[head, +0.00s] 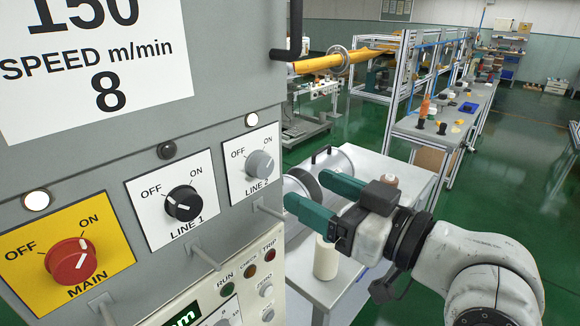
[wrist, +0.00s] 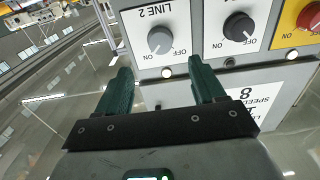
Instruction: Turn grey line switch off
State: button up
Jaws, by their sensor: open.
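The grey line switch (head: 259,163) is a round knob on the white LINE 2 plate (head: 236,148) of the grey panel. Its pointer appears turned towards ON, and the small lamp (head: 251,119) above it is lit. In the wrist view the grey knob (wrist: 160,41) appears upside down, ahead of the gap between my fingers. My gripper (head: 305,190) has green fingers, spread open and empty, to the right of the knob in the head view. In the wrist view my gripper (wrist: 160,70) is apart from the knob.
The black LINE 1 knob (head: 183,203) sits left of it, with a dark lamp (head: 166,150). The red MAIN knob (head: 71,261) is on a yellow plate (head: 108,232). Thin bars project from the panel below the plates. A bench (head: 398,172) stands behind my gripper.

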aim_at(266, 169)
jog(key=p+x, duration=0.2)
jog(key=x, duration=0.7)
jog(key=shift+a, duration=0.1)
jog(key=shift+f, duration=0.1)
jog(key=c, duration=1.1)
